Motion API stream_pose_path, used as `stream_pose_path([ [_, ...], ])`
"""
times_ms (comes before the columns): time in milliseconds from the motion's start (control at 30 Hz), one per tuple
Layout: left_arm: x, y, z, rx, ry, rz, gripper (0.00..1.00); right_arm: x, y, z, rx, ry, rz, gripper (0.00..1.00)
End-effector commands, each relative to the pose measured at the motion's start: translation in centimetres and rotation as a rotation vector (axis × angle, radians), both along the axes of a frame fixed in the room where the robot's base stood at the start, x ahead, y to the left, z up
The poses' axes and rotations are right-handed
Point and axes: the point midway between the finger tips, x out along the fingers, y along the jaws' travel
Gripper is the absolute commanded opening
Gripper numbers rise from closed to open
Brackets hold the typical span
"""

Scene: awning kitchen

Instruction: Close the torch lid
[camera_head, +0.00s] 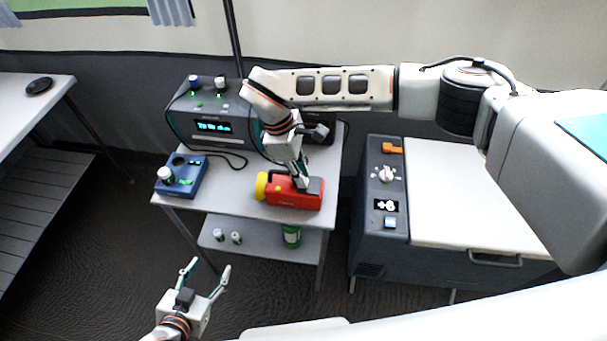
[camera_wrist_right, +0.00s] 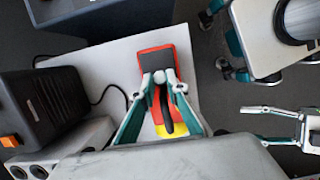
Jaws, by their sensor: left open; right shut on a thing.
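The red torch (camera_head: 285,198) lies on its side on the small white table, its yellow head (camera_head: 262,186) to the left. A dark grey panel (camera_head: 315,187), which may be the lid, is at its right end; I cannot tell whether it is fully closed. In the right wrist view the torch's dark panel (camera_wrist_right: 153,62) lies just beyond my fingertips. My right gripper (camera_head: 303,184) comes down onto the torch from above, its fingers shut together at the panel's near edge; exactly what they grip is unclear. My left gripper (camera_head: 208,267) is open and empty, in front of the table.
A blue battery box (camera_head: 190,185) with a white-capped cell stands left of the torch. A dark radio-like unit (camera_head: 212,125) is behind it. A green can (camera_head: 291,236) and small cells (camera_head: 227,237) are on the lower shelf. A cooler (camera_head: 460,190) stands close on the right.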

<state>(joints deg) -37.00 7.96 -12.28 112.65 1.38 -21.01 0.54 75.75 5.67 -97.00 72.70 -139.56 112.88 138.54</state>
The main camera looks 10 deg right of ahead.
Motion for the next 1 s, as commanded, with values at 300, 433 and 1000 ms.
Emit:
stream_pose_path([
  [300, -0.43, 0.15, -0.89, 0.005, 0.014, 0.000, 0.53, -0.07, 0.08, -0.25, -0.025, 0.010, 0.001, 0.00],
  [433, -0.42, 0.18, -0.85, 0.005, 0.013, 0.000, 0.53, -0.09, 0.06, -0.27, -0.025, 0.011, 0.001, 0.00],
  [1000, -0.38, 0.29, -0.58, 0.007, 0.008, 0.000, 0.53, 0.02, 0.15, 0.05, -0.023, 0.008, 0.001, 0.31],
])
